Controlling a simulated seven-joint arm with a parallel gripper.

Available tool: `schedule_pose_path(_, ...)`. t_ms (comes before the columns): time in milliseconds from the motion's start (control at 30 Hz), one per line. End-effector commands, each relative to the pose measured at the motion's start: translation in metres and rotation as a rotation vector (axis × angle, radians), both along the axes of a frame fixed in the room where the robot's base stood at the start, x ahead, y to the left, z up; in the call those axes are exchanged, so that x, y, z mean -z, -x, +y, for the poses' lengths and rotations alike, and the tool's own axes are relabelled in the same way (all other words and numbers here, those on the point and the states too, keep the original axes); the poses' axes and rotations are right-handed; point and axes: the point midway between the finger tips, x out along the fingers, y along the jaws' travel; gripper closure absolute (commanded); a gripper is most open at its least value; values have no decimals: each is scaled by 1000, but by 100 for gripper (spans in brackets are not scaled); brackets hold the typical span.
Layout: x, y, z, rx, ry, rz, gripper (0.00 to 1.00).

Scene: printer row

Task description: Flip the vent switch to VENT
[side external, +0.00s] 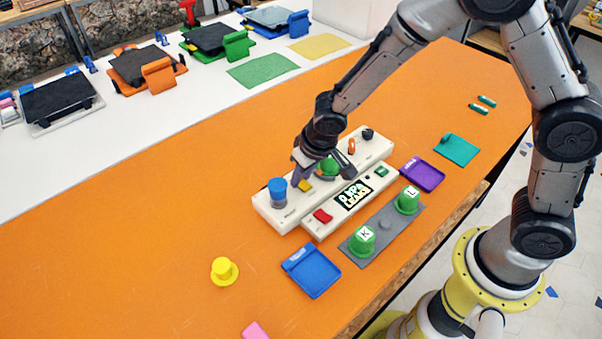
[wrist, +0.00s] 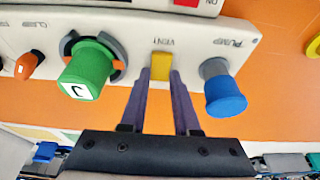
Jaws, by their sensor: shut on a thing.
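The white control panel (side external: 270,213) stands on the orange table; it also shows in the wrist view (wrist: 133,24). A yellow switch (wrist: 160,66) sits on it between a green knob (wrist: 88,72) marked with a letter and a blue knob (wrist: 224,93). In the side view my gripper (side external: 314,178) is low over the panel, and the yellow switch (side external: 305,186) partly shows beside the fingers.
An orange switch (wrist: 30,65) is beyond the green knob. In front lie a panel with a lit display (side external: 352,195) and red button (side external: 322,216), a grey strip (side external: 385,224) with green stamps, and blue (side external: 312,271) and purple (side external: 422,174) trays. The table's left side is mostly clear.

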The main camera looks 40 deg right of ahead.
Motion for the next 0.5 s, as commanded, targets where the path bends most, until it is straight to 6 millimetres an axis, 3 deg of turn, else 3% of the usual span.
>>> schedule_pose_path(500,-1,0,-2,2,-6,-44,100)
